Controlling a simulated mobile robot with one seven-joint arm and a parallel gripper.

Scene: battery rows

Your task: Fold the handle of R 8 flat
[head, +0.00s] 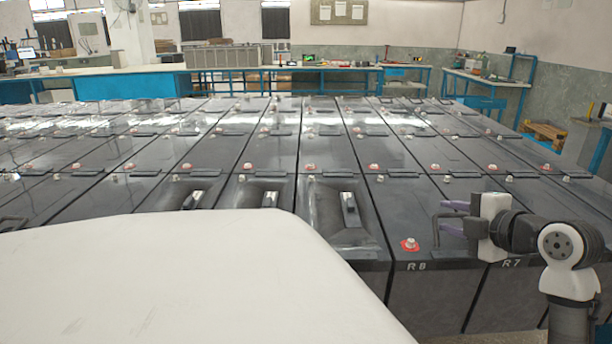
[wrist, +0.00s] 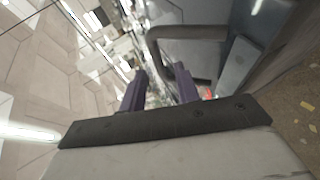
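Battery R 8 (head: 400,210) is a dark grey case in the front row, with its label on the front face. Its dark handle (head: 436,230) stands raised above the lid near the right side. My gripper (head: 453,217) is at the handle from the right, its two purple fingers apart, one higher and one lower. The handle's top bar appears at a height between them; I see no finger closed on it. In the wrist view the fingers (wrist: 160,88) are apart and the dark handle bar (wrist: 190,33) shows just beyond them. Whether they touch it is unclear.
A red-ringed terminal (head: 409,244) sits on R 8's lid, left of the handle. Battery R 7 (head: 511,264) is to the right, partly behind my arm. Several more batteries fill the rows behind. A large white surface (head: 200,280) covers the lower left.

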